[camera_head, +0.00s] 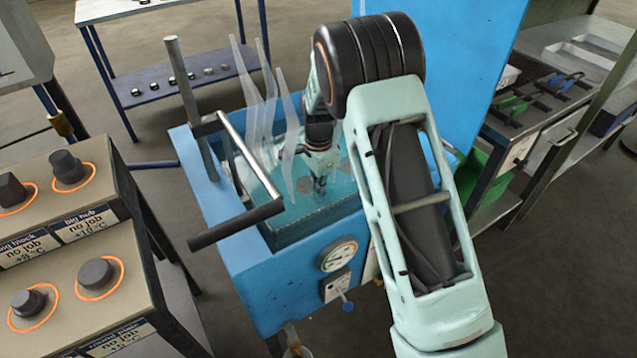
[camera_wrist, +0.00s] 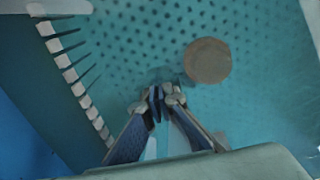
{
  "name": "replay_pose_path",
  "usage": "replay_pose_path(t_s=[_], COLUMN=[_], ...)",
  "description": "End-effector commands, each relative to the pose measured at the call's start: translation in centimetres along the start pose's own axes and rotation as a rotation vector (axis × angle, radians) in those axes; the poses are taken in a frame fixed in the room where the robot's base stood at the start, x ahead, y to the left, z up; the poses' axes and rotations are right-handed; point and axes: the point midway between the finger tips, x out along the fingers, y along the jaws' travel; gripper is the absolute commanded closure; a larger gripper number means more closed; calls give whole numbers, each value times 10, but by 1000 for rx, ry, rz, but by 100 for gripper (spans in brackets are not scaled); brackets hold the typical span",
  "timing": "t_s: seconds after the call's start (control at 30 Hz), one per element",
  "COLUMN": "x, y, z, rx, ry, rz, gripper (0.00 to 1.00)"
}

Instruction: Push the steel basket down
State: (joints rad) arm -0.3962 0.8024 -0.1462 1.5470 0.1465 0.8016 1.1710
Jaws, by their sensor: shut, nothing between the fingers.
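The steel basket's perforated floor (camera_wrist: 130,40) fills much of the wrist view and looks teal. A round brownish disc (camera_wrist: 207,60) lies on it to the right of the fingers. My gripper (camera_wrist: 162,92) is shut and empty, over the basket floor. In the head view my gripper (camera_head: 319,190) points down into the blue tank (camera_head: 262,290), at the teal liquid. My arm and the steam hide part of the tank's inside. I cannot tell whether the fingertips touch the basket.
A post with a dark-gripped lever handle (camera_head: 235,225) stands at the tank's left. Pale steam wisps (camera_head: 255,110) rise beside my wrist. A gauge (camera_head: 338,256) is on the tank front.

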Motion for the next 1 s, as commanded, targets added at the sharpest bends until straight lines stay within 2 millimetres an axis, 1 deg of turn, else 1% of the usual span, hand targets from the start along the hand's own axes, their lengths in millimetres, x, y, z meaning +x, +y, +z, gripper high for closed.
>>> replay_pose_path(t_s=[0.03, 0.1, 0.3, 0.4, 0.5, 0.7, 1.0], x=[24, 42, 87, 103, 116, 130, 133], y=[2, 2, 2, 2, 2, 2, 2], z=[1, 0, 1, 0, 1, 0, 1], rx=[0, -1, -1, -1, -1, -1, -1], ry=[-1, -1, -2, -1, -1, -1, -1], rz=[7, 6, 7, 5, 6, 5, 5], gripper=[100, 100, 100, 100, 100, 100, 100])
